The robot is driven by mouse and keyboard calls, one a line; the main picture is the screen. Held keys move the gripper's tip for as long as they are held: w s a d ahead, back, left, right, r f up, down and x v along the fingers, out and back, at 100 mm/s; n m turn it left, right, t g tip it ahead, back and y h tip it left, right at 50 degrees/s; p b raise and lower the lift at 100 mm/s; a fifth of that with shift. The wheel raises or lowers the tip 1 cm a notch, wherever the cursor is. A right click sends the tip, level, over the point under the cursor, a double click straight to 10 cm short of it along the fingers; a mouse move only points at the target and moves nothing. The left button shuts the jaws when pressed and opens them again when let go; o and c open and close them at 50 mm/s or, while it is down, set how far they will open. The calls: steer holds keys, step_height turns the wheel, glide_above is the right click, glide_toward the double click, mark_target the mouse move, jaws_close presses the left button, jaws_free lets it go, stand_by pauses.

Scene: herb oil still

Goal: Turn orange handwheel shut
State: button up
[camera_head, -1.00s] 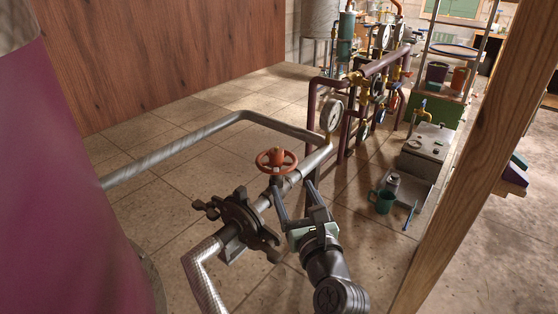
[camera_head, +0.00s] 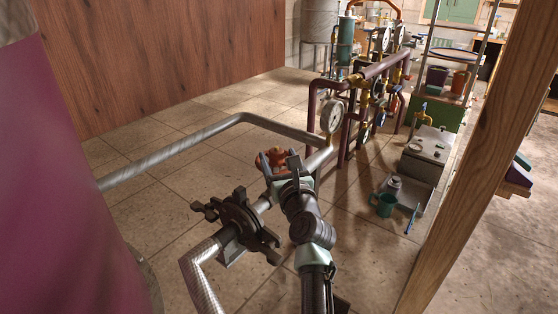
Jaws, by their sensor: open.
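The orange handwheel (camera_head: 270,156) sits on top of the grey pipe, just right of a dark clamp fitting. Its right and lower parts are hidden behind my gripper. My gripper (camera_head: 280,168) is open, with its fingers at the near right side of the wheel, overlapping it in the picture. I cannot tell whether the fingers touch the rim.
The grey pipe (camera_head: 170,153) bends around behind the wheel, with a round gauge (camera_head: 332,116) beyond. The dark clamp (camera_head: 237,217) lies close on the left. A purple vessel (camera_head: 65,190) fills the left edge. A wooden post (camera_head: 490,150) stands on the right.

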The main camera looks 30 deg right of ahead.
jaws_close()
stand_by(0.4)
steer(key=shift+a+r+h+p, duration=0.1)
steer(key=shift+r+h+p, duration=0.15)
steer(key=shift+p, duration=0.55)
steer(key=shift+w+a+m+g+h+p, duration=0.15)
steer(key=shift+m+g+h+p, duration=0.3)
steer(key=shift+p, duration=0.8)
steer(key=m+h+p, duration=0.1)
steer(key=h+p, duration=0.1)
steer(key=p, duration=0.2)
steer(key=shift+a+m+g, duration=0.15)
steer(key=shift+m+g, duration=0.1)
steer(key=shift+g, duration=0.1)
steer(key=shift+w+a+f+m+g+h+p, duration=0.1)
steer(key=shift+f+m+g+h+p, duration=0.05)
steer(key=shift+m+g+h+p, duration=0.8)
steer(key=shift+w+f+m+g+h+b, duration=0.1)
steer(key=shift+f+m+g+h+b, duration=0.1)
steer(key=shift+m+g+h+b, duration=0.6)
steer(key=shift+h+p, duration=0.3)
steer(key=shift+h, duration=0.15)
